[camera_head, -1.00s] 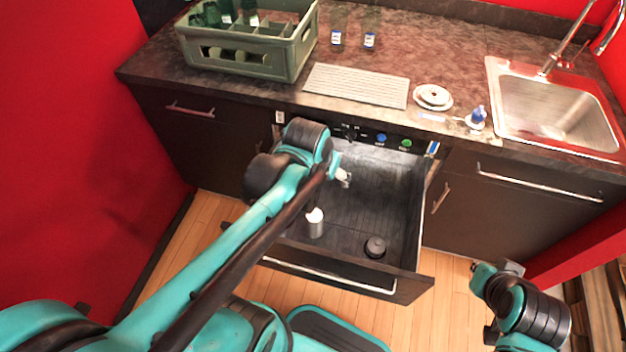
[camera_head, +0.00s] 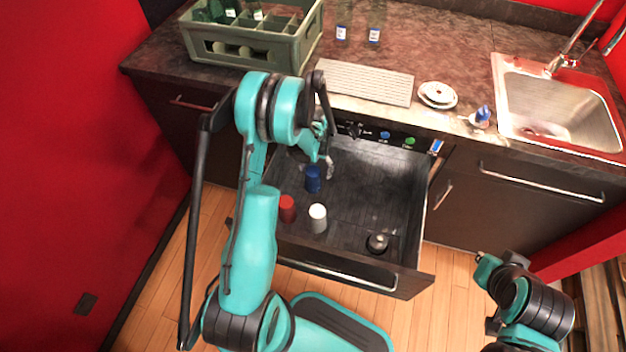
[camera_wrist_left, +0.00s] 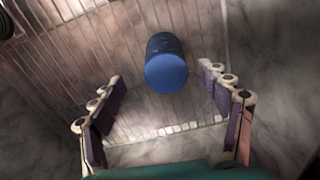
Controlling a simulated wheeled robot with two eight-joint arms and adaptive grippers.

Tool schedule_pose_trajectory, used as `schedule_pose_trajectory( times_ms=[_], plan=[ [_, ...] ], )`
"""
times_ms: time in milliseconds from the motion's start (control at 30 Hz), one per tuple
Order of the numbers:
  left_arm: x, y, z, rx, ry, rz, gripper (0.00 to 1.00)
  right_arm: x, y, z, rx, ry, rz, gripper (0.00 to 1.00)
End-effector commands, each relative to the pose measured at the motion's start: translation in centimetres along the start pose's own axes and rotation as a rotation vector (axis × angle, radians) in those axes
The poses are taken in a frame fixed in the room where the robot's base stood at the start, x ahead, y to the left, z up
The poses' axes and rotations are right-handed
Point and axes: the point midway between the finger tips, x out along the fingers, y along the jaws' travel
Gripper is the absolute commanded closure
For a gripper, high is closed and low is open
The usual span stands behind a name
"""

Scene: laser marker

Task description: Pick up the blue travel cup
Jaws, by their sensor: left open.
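The blue travel cup (camera_head: 313,179) stands in the open drawer (camera_head: 385,190), toward its left side. In the left wrist view the blue cup (camera_wrist_left: 166,75) lies ahead of my left gripper (camera_wrist_left: 160,73), between the lines of its two spread fingers, with its round blue end facing the camera. My left gripper (camera_head: 321,163) is open and empty, over the drawer close to the cup; I see no contact. My own arm partly hides the drawer's left side. My right arm shows at the lower right, and its jaws cannot be made out.
A red cup (camera_head: 287,208), a white-topped grey cup (camera_head: 318,218) and a dark round item (camera_head: 378,243) are near the drawer front. The counter above holds a green crate (camera_head: 255,52), a ridged grey mat (camera_head: 365,82), plates (camera_head: 438,95) and a sink (camera_head: 560,105). The drawer's middle and right are clear.

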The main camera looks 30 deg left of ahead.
Motion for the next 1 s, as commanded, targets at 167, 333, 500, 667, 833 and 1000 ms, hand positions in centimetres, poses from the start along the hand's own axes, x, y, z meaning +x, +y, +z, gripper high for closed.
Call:
schedule_pose_trajectory(
  times_ms=[167,333,500,667,833,1000],
  plan=[
    [1.9,-0.2,0.0,-0.001,0.001,0.000,0.24,0.9,0.0,0.6,0.000,0.000,0.000,1.00],
    [4.5,-0.8,0.1,-0.001,0.001,0.000,0.24,2.3,0.0,1.7,0.000,0.000,0.000,1.00],
    [6.3,-0.8,0.0,0.000,0.002,0.000,0.24,2.9,0.0,2.1,0.000,0.000,0.000,1.00],
    [6.2,-0.8,0.1,0.000,0.002,0.000,0.24,2.8,0.0,2.0,0.000,0.000,0.000,1.00],
    [6.1,-0.8,0.0,0.000,0.002,0.000,0.58,2.8,0.0,2.0,0.000,0.000,0.000,1.00],
    [6.1,-0.8,0.0,0.000,0.002,0.000,0.82,2.8,0.0,2.0,0.000,0.000,0.000,1.00]
  ],
)
